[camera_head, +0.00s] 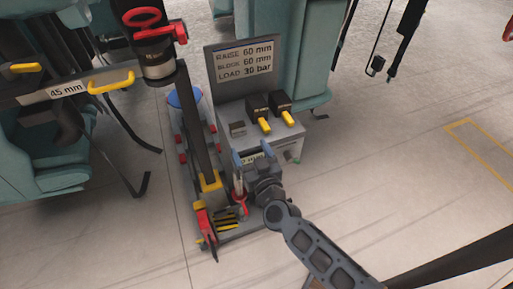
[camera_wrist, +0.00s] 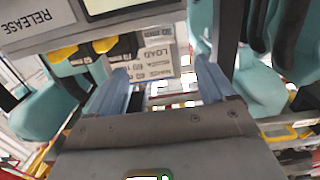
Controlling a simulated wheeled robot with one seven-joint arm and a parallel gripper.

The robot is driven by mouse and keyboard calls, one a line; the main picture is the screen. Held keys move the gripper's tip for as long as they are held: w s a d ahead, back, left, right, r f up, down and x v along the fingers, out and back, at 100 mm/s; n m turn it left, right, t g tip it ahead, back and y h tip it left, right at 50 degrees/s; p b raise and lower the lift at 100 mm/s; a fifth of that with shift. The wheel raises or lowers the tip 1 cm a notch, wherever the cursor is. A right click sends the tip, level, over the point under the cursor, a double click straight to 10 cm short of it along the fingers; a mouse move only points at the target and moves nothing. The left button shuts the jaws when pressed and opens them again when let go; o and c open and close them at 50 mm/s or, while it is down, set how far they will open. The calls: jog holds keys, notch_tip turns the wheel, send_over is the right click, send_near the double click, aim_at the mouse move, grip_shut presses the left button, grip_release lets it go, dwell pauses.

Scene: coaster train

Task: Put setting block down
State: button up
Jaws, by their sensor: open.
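My gripper (camera_head: 253,154) is low in front of the grey cabinet, its two blue fingers pointing up and apart. In the wrist view the fingers (camera_wrist: 160,86) stand wide with no block between them. Two black blocks with yellow handles, a left one (camera_head: 257,107) and a right one (camera_head: 281,101), sit side by side on top of the grey cabinet (camera_head: 290,146), above and beyond my gripper. They also show at upper left in the wrist view (camera_wrist: 124,46). I cannot tell which is the setting block. A label on the cabinet front is partly hidden by my gripper.
A sign (camera_head: 244,60) behind the blocks reads raise 60 mm, block 60 mm, load 30 bar. The floor at right is clear around a yellow outline (camera_head: 485,152).

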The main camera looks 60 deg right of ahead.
jog(key=s+a+r+n+t+y, duration=0.1)
jog(key=s+a+r+n+y, duration=0.3)
jog(key=s+a, duration=1.05)
jog(key=s+a+r+n+y, duration=0.2)
jog(key=s+r+y, duration=0.3)
jog(key=s+r, duration=0.8)
jog(key=shift+s+r+n+g+y, duration=0.3)
jog(key=shift+s+r+n+y, duration=0.05)
jog(key=shift+r+n+y, duration=0.1)
jog(key=shift+a, duration=0.1)
